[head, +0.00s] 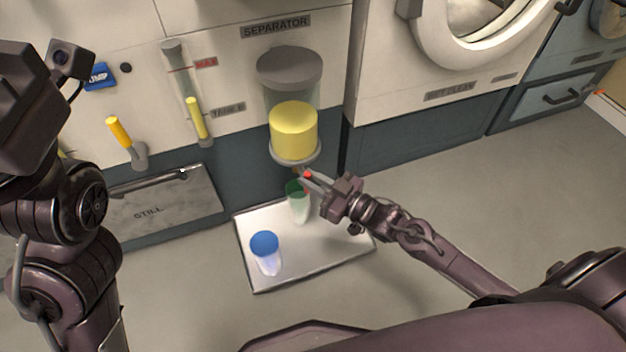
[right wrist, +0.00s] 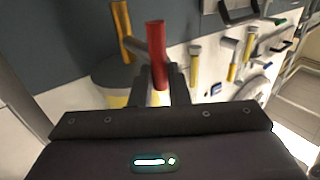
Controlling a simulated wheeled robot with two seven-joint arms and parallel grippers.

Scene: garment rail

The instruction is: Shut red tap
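The red tap (head: 308,175) sits under the separator (head: 293,130), a clear vessel with a grey lid and yellow contents. My right gripper (head: 312,182) is at the tap. In the right wrist view the red handle (right wrist: 157,50) stands up between the two fingers (right wrist: 160,84), which lie close against both its sides. The handle's lower end is hidden by the gripper. My left arm is at the left of the head view, and its fingertips are not visible.
A tray (head: 250,285) on the floor holds a green-topped clear cup (head: 298,205) below the tap and a blue-topped cup (head: 266,258). Floor at right is clear.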

